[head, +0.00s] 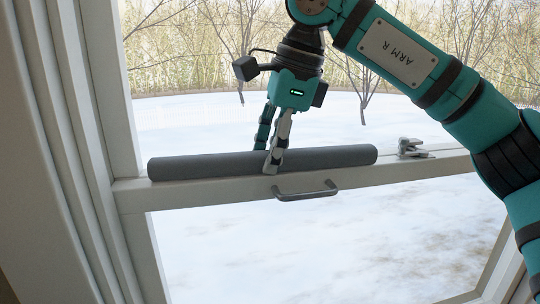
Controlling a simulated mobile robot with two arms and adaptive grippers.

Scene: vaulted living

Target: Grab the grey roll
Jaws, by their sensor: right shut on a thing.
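The grey roll (205,166) is a long dark cylinder lying level along the white window rail in the head view. My right gripper (268,162) comes down from above on my teal arm. Its fingers are shut on the roll near the middle, one finger in front of it and the other partly hidden behind it. The roll appears to rest on or just above the rail; I cannot tell which. My left gripper is not in the head view.
The white window rail (400,174) carries a metal latch (411,149) just right of the roll and a grey handle (306,191) below it. The window frame (75,130) stands close at the left. Snowy ground and bare trees show through the glass.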

